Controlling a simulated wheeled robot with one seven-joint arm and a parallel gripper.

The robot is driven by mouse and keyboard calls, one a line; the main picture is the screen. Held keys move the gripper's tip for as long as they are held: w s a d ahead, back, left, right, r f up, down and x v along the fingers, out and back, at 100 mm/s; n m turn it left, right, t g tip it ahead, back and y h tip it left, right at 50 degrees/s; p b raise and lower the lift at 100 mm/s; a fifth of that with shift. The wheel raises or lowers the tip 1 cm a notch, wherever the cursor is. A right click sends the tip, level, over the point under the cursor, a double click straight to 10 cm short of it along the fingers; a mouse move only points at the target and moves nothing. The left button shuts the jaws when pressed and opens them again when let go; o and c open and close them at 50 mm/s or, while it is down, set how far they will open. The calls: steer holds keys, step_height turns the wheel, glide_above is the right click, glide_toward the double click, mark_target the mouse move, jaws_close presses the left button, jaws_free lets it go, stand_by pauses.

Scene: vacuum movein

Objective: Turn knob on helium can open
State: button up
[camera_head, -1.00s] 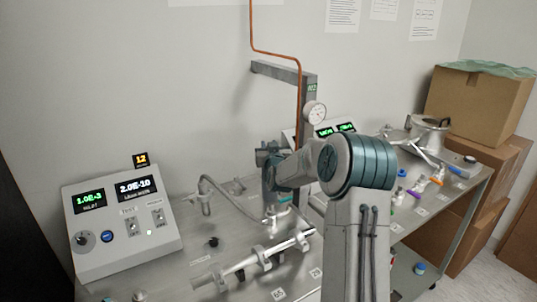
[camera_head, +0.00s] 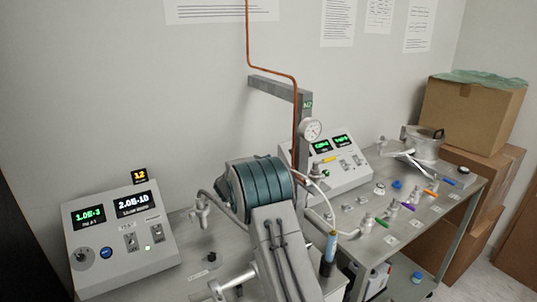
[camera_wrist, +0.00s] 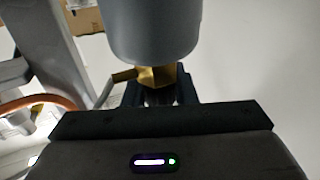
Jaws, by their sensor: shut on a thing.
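In the wrist view a large grey cylinder (camera_wrist: 155,30), which looks like the helium can, fills the top middle. A brass valve fitting (camera_wrist: 157,77) sits at its lower end, with a thin pale hose going off to the left. My gripper (camera_wrist: 159,93) is right at this fitting, its dark fingers closed around a small part just under the brass. That part looks like the knob but is mostly hidden between the fingers. In the head view my arm covers the gripper. A slim cylinder with a light blue upper part (camera_head: 330,248) stands right of my arm there.
A gauge panel (camera_head: 122,240) stands at the left and another panel (camera_head: 330,160) at the back. A copper pipe (camera_head: 272,69) runs down a grey post. Several small fittings and a metal vessel (camera_head: 423,146) are on the right of the table (camera_head: 440,225). Boxes (camera_head: 470,112) stand beyond it.

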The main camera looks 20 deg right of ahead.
steer(key=m+g+h+p, duration=0.2)
steer(key=m+g, duration=0.1)
steer(key=g, duration=0.1)
steer(key=shift+s+m+g, duration=0.15)
steer(key=shift+m+g, duration=0.15)
steer(key=shift+g, duration=0.1)
steer(key=shift+s+d+m+g+h+p, duration=0.15)
steer(key=shift+m+g+h+p, duration=0.15)
steer(key=shift+m+g, duration=0.65)
steer(key=shift+s+m+g+h+p, duration=0.1)
steer(key=shift+m+g+h+p, duration=0.3)
steer(key=shift+g, duration=0.95)
steer(key=shift+m+g, duration=0.35)
steer(key=shift+g, duration=0.05)
steer(key=o, duration=1)
steer(key=a+b, duration=0.2)
steer(key=a, duration=0.5)
steer(key=shift+a, duration=0.25)
